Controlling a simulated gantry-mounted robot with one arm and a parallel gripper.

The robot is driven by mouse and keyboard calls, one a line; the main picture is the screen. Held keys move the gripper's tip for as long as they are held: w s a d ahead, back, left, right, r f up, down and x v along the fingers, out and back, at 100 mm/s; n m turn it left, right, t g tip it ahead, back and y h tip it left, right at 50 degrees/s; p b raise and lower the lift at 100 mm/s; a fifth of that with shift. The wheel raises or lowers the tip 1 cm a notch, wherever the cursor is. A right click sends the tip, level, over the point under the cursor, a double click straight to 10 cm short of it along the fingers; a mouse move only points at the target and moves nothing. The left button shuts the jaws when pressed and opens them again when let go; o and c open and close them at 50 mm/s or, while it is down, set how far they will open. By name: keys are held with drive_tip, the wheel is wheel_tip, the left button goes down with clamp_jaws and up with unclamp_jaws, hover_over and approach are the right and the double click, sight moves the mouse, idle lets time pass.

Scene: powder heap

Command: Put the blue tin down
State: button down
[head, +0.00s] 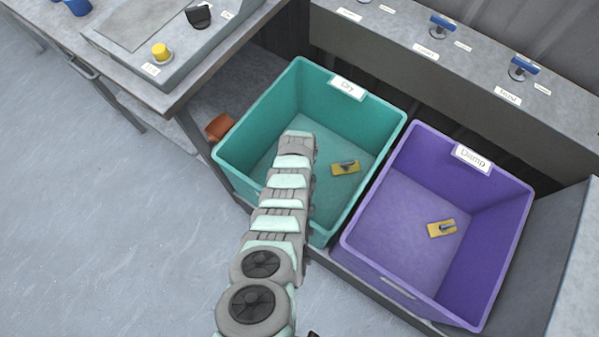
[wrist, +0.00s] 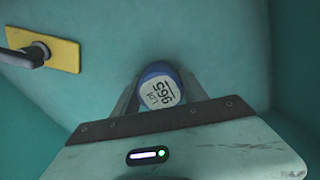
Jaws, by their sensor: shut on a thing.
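In the wrist view, the blue tin (wrist: 158,88) has a pale lid or label reading "Lot 596". My gripper (wrist: 157,98) is shut on it, with a grey finger on each side. The teal walls and floor around it are those of the teal bin (head: 246,120), labelled "Dry". In the head view my arm reaches into this bin, and the arm hides the gripper and the tin. I cannot tell whether the tin touches the bin floor.
A yellow plate with a dark handle (head: 346,168) lies on the teal bin's floor, right of my arm. It also shows in the wrist view (wrist: 62,53). A purple bin (head: 400,215) labelled "Damp" stands to the right, with a similar yellow plate (head: 441,229). A grey bench (head: 185,85) stands at upper left.

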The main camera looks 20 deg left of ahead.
drive_tip(key=c, duration=0.6)
unclamp_jaws()
wheel_tip(320, 180, up, 11)
drive_tip(key=p, duration=0.6)
drive_tip(key=shift+r, duration=0.15)
drive_tip(key=shift+r+p, duration=0.35)
drive_tip(key=shift+r, duration=0.1)
